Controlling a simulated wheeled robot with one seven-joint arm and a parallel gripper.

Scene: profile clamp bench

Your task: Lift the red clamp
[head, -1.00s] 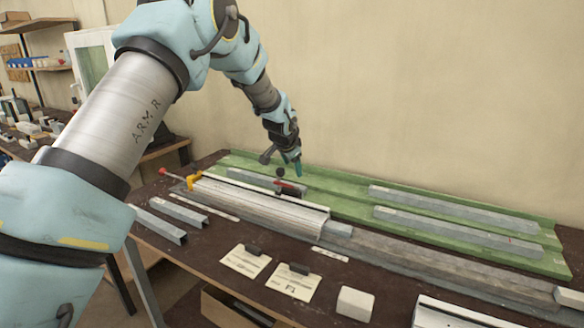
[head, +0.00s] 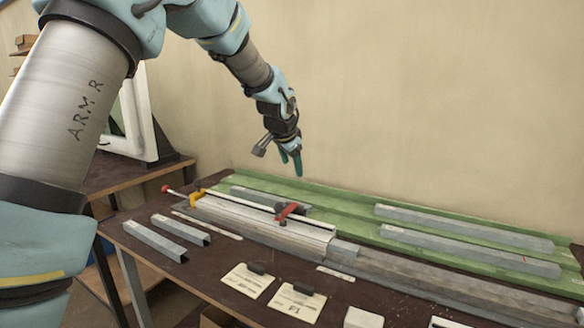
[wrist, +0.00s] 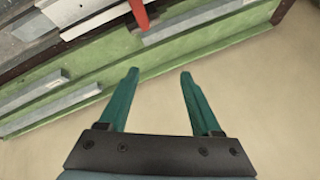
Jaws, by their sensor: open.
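The red clamp (head: 287,211) is a long bar clamp lying along a ribbed silver profile. Its red part sits on the bar, with a yellow-orange jaw (head: 197,195) and a small red knob at the left end. In the wrist view, a red piece of it (wrist: 139,14) shows at the top edge, beyond my fingertips. My gripper (head: 293,160) hangs above and behind the clamp in the head view, apart from it. In the wrist view my gripper (wrist: 160,75) has its two teal fingers spread, with nothing between them.
A green tray (head: 350,206) behind the clamp holds several grey bars (head: 463,228). Two short square tubes (head: 155,240) lie at the front left. Two paper cards (head: 248,281) with dark clips and a white block (head: 363,317) lie in front.

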